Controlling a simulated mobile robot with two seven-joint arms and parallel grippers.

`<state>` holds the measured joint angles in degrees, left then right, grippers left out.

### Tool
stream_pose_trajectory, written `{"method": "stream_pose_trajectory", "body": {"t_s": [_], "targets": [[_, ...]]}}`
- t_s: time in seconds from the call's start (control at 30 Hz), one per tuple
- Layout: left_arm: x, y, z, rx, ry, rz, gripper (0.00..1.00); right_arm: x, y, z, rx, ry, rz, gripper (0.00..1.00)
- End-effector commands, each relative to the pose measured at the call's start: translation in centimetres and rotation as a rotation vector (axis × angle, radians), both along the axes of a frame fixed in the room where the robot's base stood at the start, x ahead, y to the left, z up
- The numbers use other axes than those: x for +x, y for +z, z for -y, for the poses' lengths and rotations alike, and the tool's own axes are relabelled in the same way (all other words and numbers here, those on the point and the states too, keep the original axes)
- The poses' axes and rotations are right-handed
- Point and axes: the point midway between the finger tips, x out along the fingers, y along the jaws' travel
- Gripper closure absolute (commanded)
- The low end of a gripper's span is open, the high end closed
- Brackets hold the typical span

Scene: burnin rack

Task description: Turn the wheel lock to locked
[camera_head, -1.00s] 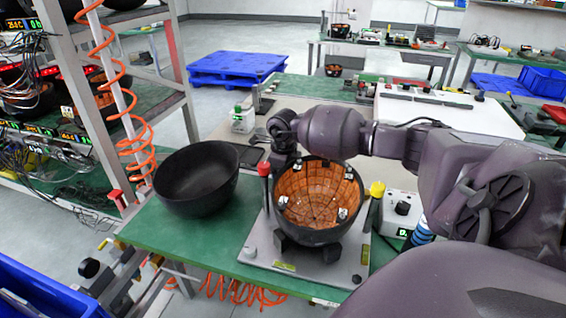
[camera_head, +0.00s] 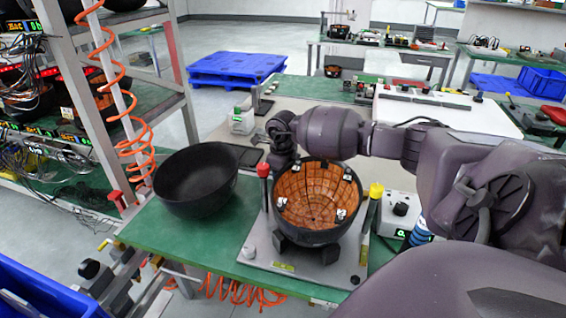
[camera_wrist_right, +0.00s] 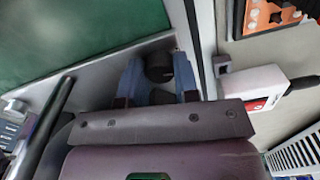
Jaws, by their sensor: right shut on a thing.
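The fixture has a grey base plate (camera_head: 345,270) on the green-topped bench. It carries a dark bowl lined with copper-orange tiles (camera_head: 316,195), open side up. A red-topped post (camera_head: 263,170) stands at its left and a yellow-topped post (camera_head: 376,190) at its right. My right arm reaches in from the right, with its wrist behind the bowl; the fingertips are hidden there. In the right wrist view, my right gripper (camera_wrist_right: 158,75) is shut on a dark round knob (camera_wrist_right: 158,66), with a finger on each side. I cannot read a lock mark on it. My left gripper is out of view.
An empty black bowl (camera_head: 196,178) sits on the bench left of the fixture. A grey control box with a black dial (camera_head: 400,209) stands at the right. A shelf rack with cables and an orange coiled hose (camera_head: 132,130) borders the left.

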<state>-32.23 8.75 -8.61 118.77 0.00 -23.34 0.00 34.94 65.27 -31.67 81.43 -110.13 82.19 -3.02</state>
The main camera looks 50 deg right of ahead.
Motion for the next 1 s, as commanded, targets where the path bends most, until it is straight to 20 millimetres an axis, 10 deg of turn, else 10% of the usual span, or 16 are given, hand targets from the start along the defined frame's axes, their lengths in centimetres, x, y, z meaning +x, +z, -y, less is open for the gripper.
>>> {"method": "stream_pose_trajectory", "body": {"t_s": [1.0], "targets": [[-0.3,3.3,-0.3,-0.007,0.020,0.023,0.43,0.0,0.4,0.0,0.001,-0.911,0.002,0.95]]}}
